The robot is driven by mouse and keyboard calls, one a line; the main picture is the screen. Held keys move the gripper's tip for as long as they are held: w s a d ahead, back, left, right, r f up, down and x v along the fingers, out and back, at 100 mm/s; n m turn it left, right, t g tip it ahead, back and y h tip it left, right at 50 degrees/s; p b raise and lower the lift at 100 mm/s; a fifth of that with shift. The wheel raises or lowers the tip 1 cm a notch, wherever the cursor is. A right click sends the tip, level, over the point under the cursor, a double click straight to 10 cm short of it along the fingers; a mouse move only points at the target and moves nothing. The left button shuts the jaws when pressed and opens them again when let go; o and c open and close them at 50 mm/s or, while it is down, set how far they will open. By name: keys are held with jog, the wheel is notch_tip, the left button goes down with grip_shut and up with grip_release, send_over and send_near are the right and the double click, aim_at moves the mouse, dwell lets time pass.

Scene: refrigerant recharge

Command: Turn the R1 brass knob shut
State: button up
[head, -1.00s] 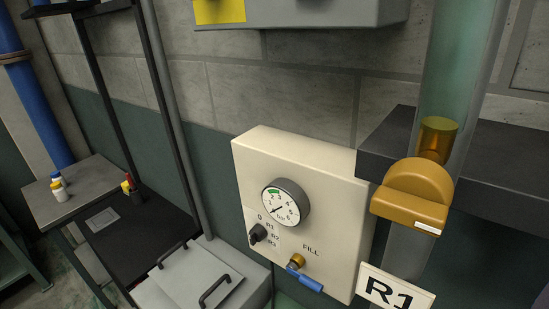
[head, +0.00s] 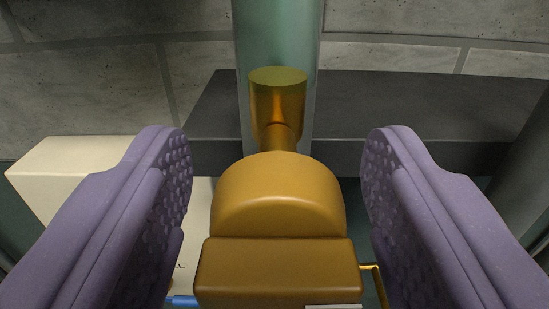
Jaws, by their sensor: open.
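The brass knob (head: 278,205) is in the middle of the head view, a rounded body with a flat block at its front. Its stem runs back to a brass fitting (head: 278,98) at the clear greenish tube (head: 277,40). My gripper (head: 277,180) is open, with one purple padded finger on each side of the knob. A gap shows between the knob and each finger, so neither touches it. The R1 sign is not in view now. A white label edge shows at the bottom of the knob's block.
A dark shelf (head: 420,110) runs behind the tube against the block wall (head: 90,75). The cream panel box (head: 75,165) is at the left, partly hidden by the left finger. A thin brass rod (head: 376,285) shows low at the right of the knob.

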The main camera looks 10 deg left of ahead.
jog(key=c, duration=1)
jog(key=shift+n, duration=0.3)
jog(key=n, duration=0.3)
jog(key=shift+n+b, duration=0.3)
jog(key=shift+b, duration=0.1)
jog(key=n, duration=0.4)
jog(key=shift+a+n, duration=0.1)
jog(key=shift+n, duration=0.2)
jog(key=n, duration=0.4)
jog(key=shift+n, duration=0.3)
jog(key=shift+f+n+p, duration=0.15)
jog(key=shift+n+p, duration=0.5)
jog(key=shift+n, duration=1.55)
